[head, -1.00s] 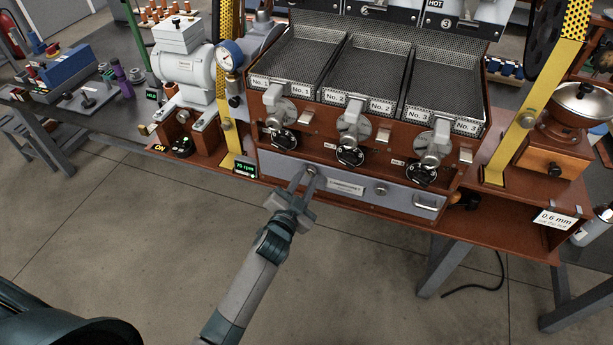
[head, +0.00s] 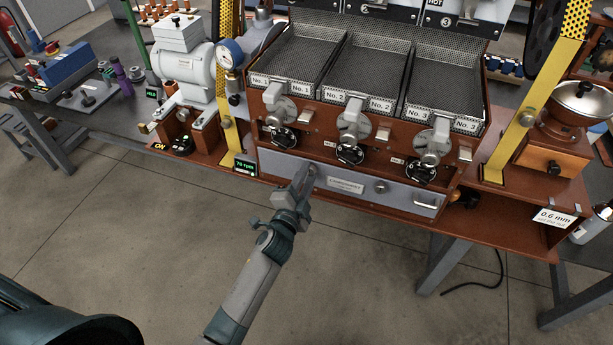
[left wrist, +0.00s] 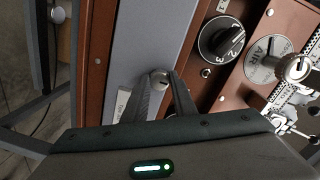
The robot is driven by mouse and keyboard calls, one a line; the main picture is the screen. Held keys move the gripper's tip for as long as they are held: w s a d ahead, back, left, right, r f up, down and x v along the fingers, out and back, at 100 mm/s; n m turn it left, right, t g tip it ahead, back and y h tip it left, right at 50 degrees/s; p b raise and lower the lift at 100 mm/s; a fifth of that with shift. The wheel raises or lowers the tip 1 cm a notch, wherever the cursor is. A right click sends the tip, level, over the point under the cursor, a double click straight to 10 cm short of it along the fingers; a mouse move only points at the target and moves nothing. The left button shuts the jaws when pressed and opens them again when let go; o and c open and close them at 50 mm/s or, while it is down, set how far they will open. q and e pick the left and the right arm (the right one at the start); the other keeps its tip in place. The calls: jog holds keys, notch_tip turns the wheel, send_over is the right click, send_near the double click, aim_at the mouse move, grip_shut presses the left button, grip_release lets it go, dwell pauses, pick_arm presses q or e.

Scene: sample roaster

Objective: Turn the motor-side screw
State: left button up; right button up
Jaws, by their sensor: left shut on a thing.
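The motor-side screw (head: 314,169) is a round grey knob at the left end of the grey drawer front (head: 282,165), on the side of the white motor (head: 185,72). My left gripper (head: 308,178) reaches up to it from below and is shut on it. The left wrist view shows the screw (left wrist: 160,78) between the two fingertips, with a slot-like mark on its head. The fingers partly hide it. A second, similar screw (head: 381,187) stands free towards the right end of the front, beyond the label (head: 346,186). My right gripper is not in view.
Several black dials (head: 350,154) and levers project just above the drawer front. A handle (head: 427,201) sits at its right end. A yellow post (head: 228,120) stands to the left, and a small rpm display (head: 245,168) sits near its foot. The floor in front is clear.

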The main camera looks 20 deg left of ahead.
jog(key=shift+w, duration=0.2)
pick_arm(q)
jog(key=o, duration=1)
jog(key=shift+o, duration=0.2)
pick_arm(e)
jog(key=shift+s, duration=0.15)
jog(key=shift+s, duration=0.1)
pick_arm(q)
jog(key=s+r+b, duration=0.1)
jog(key=s+b, duration=0.1)
jog(key=s, duration=1.5)
jog(key=shift+s+a+b, duration=0.15)
jog(key=shift+s+b, duration=0.05)
jog(key=shift+b, duration=0.2)
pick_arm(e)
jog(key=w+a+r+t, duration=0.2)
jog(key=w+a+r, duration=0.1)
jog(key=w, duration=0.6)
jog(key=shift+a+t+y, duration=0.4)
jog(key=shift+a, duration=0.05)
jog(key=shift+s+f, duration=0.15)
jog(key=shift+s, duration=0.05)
